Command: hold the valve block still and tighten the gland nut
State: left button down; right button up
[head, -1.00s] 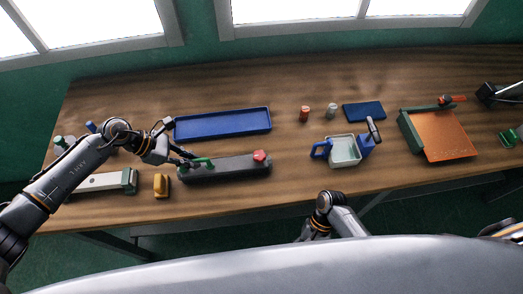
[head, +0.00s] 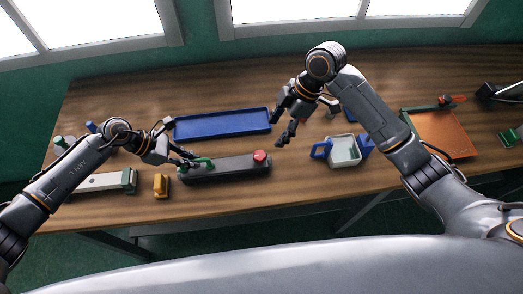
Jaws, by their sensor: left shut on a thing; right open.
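The valve block (head: 225,173) is a long dark grey block lying near the front edge of the table, with a green part on its left end. A red knob-like part, which looks like the gland nut (head: 260,156), sits on top of its right end. My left gripper (head: 190,161) is shut at the block's left end, beside the green part; its exact contact is too small to see.
A blue tray (head: 222,134) lies behind the block. A yellow object (head: 161,186) and a pale bar (head: 105,183) lie to the left. A pale container with blue sides (head: 345,152) stands to the right. An orange board (head: 443,133) lies further right, partly behind my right arm.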

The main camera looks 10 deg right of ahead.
aim_at(260, 155)
jog(key=x, duration=1.2)
jog(key=c, duration=1.2)
